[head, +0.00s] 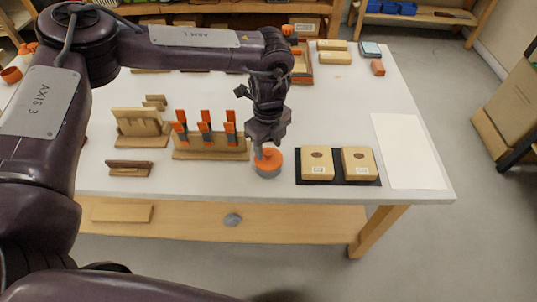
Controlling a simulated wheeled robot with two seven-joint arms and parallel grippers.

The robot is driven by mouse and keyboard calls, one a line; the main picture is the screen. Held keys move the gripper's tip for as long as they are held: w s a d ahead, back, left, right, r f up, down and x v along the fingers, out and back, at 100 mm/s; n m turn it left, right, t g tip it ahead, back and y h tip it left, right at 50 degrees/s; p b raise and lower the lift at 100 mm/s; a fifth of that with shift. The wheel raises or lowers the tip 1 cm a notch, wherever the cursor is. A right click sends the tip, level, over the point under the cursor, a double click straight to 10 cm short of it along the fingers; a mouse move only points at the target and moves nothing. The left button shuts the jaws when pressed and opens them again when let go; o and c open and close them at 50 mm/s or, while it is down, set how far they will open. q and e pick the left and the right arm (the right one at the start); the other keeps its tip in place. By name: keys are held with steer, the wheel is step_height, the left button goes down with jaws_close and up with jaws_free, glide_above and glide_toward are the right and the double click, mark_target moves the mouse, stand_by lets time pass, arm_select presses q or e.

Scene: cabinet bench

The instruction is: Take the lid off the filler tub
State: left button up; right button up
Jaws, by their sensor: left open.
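The filler tub (267,173) is a small round grey tub near the front edge of the table. Its orange lid (268,158) sits on top of it. My left gripper (264,147) points down right above the lid, with its fingertips at the lid's top. The gripper is open. It hides part of the lid's far side, and whether the fingers touch the lid is hard to tell. My right gripper does not show.
A wooden rack (210,152) with orange-handled tools stands left of the tub. A white sheet (408,150) lies at the table's right end. The table's front edge is close to the tub.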

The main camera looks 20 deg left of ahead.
arm_select(q)
steer(key=shift+f, duration=0.85)
steer(key=shift+c, duration=0.5)
steer(key=c, duration=0.9)
jaws_close()
